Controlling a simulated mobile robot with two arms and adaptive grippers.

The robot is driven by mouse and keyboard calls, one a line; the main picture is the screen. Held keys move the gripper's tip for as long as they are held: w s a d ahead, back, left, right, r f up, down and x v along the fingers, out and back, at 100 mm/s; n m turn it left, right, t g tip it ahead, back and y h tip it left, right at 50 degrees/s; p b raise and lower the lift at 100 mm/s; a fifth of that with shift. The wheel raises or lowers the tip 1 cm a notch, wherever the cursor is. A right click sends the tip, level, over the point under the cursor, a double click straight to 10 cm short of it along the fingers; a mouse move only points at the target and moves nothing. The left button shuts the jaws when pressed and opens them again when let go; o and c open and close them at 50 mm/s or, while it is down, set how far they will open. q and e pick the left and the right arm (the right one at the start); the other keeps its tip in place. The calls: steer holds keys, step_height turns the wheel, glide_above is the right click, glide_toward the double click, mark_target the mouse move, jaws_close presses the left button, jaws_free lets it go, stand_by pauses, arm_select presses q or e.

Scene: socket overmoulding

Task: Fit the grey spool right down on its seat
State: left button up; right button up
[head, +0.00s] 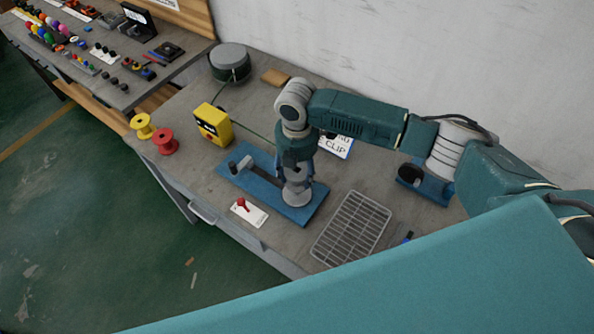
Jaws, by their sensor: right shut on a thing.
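The grey spool (298,194) is upright over the right end of a blue base plate (225,170). My right gripper (296,174) points down from above and is shut on the spool, hiding much of its upper part. The seat is hidden beneath the spool, and I cannot tell whether the spool's lower flange rests on it or sits slightly above. A dark bar and a small grey cylinder (243,163) are at the plate's left end. My left gripper is not in view.
A yellow box (212,124), red spool (165,141) and yellow spool (142,126) stand left. A white card with a red part (243,206) lies in front. A wire rack (351,229) is right of the plate. A round grey drum (230,63) stands at the back.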

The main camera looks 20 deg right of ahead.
mark_target(297, 185)
steer(key=shift+f+b, duration=1.65)
steer(key=shift+f, duration=1.6)
steer(key=o, duration=1.3)
steer(key=shift+c, duration=0.2)
step_height(297, 185, up, 12)
steer(key=shift+s, duration=0.1)
